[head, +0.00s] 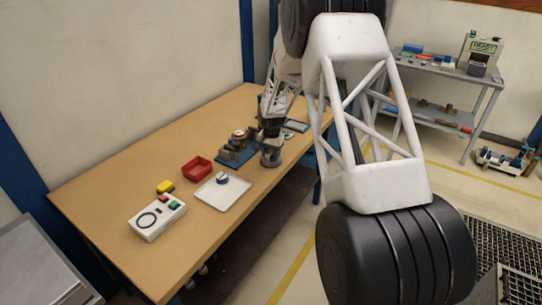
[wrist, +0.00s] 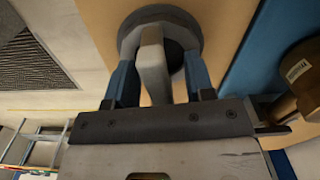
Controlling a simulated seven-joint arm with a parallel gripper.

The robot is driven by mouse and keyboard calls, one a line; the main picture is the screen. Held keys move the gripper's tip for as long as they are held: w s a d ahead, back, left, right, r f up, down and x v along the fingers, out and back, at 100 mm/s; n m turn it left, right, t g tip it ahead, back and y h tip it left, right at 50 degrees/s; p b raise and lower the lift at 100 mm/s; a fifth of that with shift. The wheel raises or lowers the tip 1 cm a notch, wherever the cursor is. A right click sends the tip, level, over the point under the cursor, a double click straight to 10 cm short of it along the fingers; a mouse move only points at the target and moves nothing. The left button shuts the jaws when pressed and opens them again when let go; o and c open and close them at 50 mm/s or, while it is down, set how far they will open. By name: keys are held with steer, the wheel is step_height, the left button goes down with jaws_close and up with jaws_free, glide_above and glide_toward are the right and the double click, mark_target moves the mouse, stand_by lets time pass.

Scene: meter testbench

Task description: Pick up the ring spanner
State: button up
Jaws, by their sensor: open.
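A pale grey bar (wrist: 153,66), which looks like the ring spanner, stands up out of a round grey holder (wrist: 196,22) with a dark inside. The bar's lower end is hidden in the holder. My gripper (wrist: 160,62) is open, with one blue finger on each side of the bar; gaps show between the bar and the fingers. In the head view my gripper (head: 270,132) is over the grey round holder (head: 271,158) near the bench's right side. The spanner cannot be made out in that view.
Left of the holder on the wooden bench (head: 118,188) are a blue-based fixture (head: 232,157), a red bin (head: 197,168), a white tray (head: 238,190), a yellow block (head: 165,187) and a white meter box (head: 157,218). A brown cylinder (wrist: 305,72) is close on the wrist view's right.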

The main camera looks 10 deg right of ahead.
steer(key=shift+c, duration=0.2)
jaws_close()
steer(key=shift+r, duration=0.15)
stand_by(0.3)
steer(key=shift+r, duration=0.85)
steer(key=shift+s+r, duration=0.25)
steer(key=shift+r, duration=0.6)
steer(key=s+r, duration=0.1)
steer(key=s, duration=1.4)
steer(key=shift+s+a+r, duration=0.15)
steer(key=shift+s+a, duration=0.1)
